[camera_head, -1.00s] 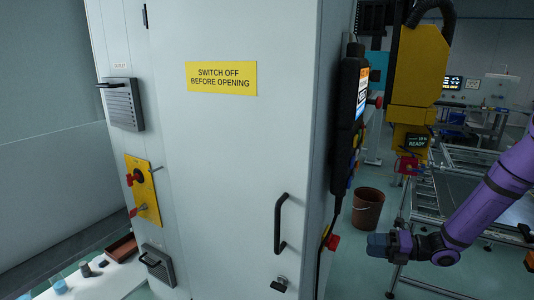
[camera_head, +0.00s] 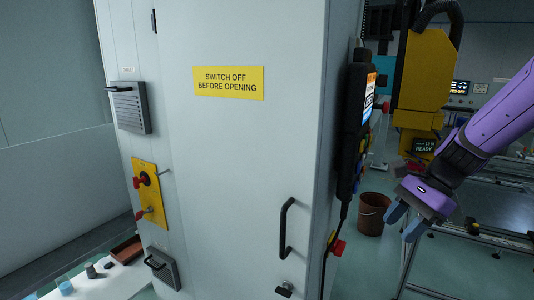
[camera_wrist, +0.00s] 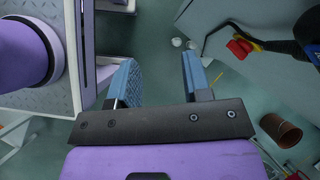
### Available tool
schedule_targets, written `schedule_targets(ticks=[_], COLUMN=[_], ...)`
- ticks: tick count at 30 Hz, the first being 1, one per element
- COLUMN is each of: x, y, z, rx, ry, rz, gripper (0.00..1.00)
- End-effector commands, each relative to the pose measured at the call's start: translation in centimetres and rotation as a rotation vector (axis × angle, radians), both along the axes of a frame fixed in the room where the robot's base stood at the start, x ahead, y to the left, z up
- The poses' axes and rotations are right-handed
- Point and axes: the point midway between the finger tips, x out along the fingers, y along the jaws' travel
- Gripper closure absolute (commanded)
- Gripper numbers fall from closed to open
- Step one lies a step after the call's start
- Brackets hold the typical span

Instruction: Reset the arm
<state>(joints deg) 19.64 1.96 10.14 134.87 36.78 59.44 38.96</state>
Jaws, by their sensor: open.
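My purple gripper (camera_head: 404,222) hangs at the right of the head view, right of the cabinet and apart from it. Its two blue fingers point down and to the left and are spread, with nothing between them. The wrist view also shows the open gripper (camera_wrist: 160,72), with bare green floor beyond the fingers. My purple arm comes in from the right edge of the head view.
A grey cabinet (camera_head: 230,170) with a black handle (camera_head: 286,228) fills the middle. A black pendant (camera_head: 353,120) hangs on its right side. A brown bucket (camera_head: 372,214) stands on the floor behind. A yellow machine head (camera_head: 422,75) and table frames stand at the right.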

Motion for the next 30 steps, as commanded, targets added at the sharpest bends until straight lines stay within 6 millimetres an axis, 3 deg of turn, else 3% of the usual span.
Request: schedule_targets(ticks=[6,18,24,30], x=[-3.7,-10.6,-13.6,-15.2], y=[0.0,-1.2,-2.3,-3.0], z=[3.8,9.3,11.3,12.2], rx=[-0.169,-0.481,-0.63,-0.716], ry=[-0.226,-0.588,-0.731,-0.803], rz=[0.273,0.766,0.978,1.092], gripper=[0.55,0.55,0.55,0.55])
